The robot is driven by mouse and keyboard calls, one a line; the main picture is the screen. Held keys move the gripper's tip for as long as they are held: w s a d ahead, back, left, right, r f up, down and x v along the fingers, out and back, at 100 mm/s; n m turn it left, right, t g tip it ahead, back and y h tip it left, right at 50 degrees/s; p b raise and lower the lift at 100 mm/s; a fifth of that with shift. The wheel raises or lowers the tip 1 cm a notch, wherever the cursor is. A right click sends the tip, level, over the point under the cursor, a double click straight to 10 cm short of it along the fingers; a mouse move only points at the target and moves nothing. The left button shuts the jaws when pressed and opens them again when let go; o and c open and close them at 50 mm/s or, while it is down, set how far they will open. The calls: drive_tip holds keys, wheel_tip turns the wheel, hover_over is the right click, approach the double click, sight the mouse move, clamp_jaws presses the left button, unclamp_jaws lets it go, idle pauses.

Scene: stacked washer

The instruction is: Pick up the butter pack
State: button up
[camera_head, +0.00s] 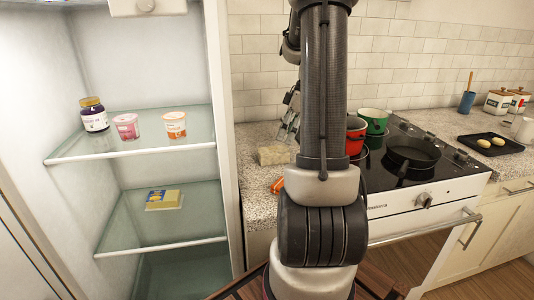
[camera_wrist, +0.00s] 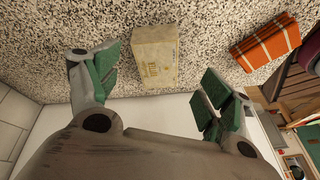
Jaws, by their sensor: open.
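The butter pack (camera_wrist: 155,57) looks like a pale yellow block with faint print, lying on the speckled countertop. It also shows in the head view (camera_head: 275,155), on the counter just left of my arm. My gripper (camera_wrist: 160,80) is open and empty in the wrist view. One green-padded finger is to the left of the pack and the other to its lower right, both apart from it. A second flat yellow pack (camera_head: 163,199) with a blue label lies on the fridge's lower shelf.
An orange striped item (camera_wrist: 266,41) lies on the counter right of the pack. A red pot (camera_head: 355,136), a green pot (camera_head: 373,121) and a dark pan (camera_head: 412,154) stand on the stove. The open fridge (camera_head: 70,155) is at the left, with jars and cups.

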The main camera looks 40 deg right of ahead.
sight(274, 150)
drive_tip(key=shift+w+r+n, duration=0.2)
drive_tip(key=shift+w+n, duration=0.25)
drive_tip(key=shift+n, duration=0.15)
drive_tip(key=shift+w+a+n, duration=0.1)
drive_tip(key=shift+a+n, duration=0.05)
drive_tip(key=shift+n, duration=0.35)
drive_tip(key=shift+a+n, duration=0.1)
drive_tip(key=shift+n, duration=0.9)
drive_tip(key=x, duration=0.7)
drive_tip(key=shift+a+f, duration=0.15)
drive_tip(key=shift+a, duration=0.2)
drive_tip(key=shift+f, duration=0.1)
drive_tip(key=shift+f, duration=0.25)
drive_tip(key=c, duration=1.3)
